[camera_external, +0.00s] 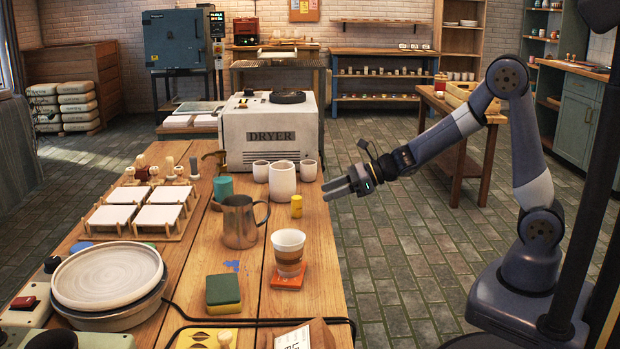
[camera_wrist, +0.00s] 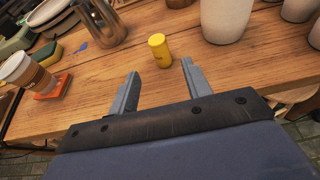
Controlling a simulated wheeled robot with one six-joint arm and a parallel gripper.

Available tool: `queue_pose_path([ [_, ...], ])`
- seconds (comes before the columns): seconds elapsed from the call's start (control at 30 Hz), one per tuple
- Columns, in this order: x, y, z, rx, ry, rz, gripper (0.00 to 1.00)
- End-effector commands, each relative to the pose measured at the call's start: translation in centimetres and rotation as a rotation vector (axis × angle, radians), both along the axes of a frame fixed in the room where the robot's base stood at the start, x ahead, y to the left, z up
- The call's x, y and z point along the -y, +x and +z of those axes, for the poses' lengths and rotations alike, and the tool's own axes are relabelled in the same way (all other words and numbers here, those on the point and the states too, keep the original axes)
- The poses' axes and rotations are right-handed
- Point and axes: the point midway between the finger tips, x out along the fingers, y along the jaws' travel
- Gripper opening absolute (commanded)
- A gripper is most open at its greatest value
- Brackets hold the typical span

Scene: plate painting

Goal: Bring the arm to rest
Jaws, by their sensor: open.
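My gripper (camera_external: 338,187) is open and empty, held in the air by the right edge of the wooden worktable (camera_external: 262,205). In the wrist view my gripper (camera_wrist: 158,82) shows its two grey fingers apart. A small yellow cylinder (camera_external: 296,206) stands upright on the table, to the left of the fingertips and apart from them. In the wrist view the yellow cylinder (camera_wrist: 159,50) is beyond the gap between the fingers. My arm reaches left from its base at the right, with its elbow raised.
The dryer (camera_external: 270,135) is behind. Open floor (camera_external: 410,240) lies between table and my base.

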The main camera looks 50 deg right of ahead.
Motion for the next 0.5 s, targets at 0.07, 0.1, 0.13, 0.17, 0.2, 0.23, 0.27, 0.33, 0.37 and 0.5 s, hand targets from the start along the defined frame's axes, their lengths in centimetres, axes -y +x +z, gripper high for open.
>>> queue_pose_path([
  [0.07, 0.6, -0.56, 0.44, 0.001, 0.0, -0.001, 0.47],
  [0.1, 0.78, -0.78, 0.53, 0.001, 0.001, 0.0, 0.47],
  [0.13, 0.89, -0.92, 0.58, 0.0, 0.001, 0.0, 0.47],
  [0.17, 0.97, -1.02, 0.63, 0.0, 0.001, 0.0, 0.47],
  [0.2, 1.06, -1.12, 0.66, 0.0, 0.002, 0.001, 0.47],
  [0.23, 1.1, -1.16, 0.68, 0.0, 0.002, 0.001, 0.47],
  [0.27, 1.13, -1.19, 0.69, 0.0, 0.002, 0.001, 0.47],
  [0.33, 1.15, -1.21, 0.68, 0.0, 0.0, 0.001, 0.47],
  [0.37, 1.14, -1.2, 0.68, 0.0, 0.0, 0.001, 0.47],
  [0.5, 1.13, -1.19, 0.66, 0.0, 0.0, 0.001, 0.47],
])
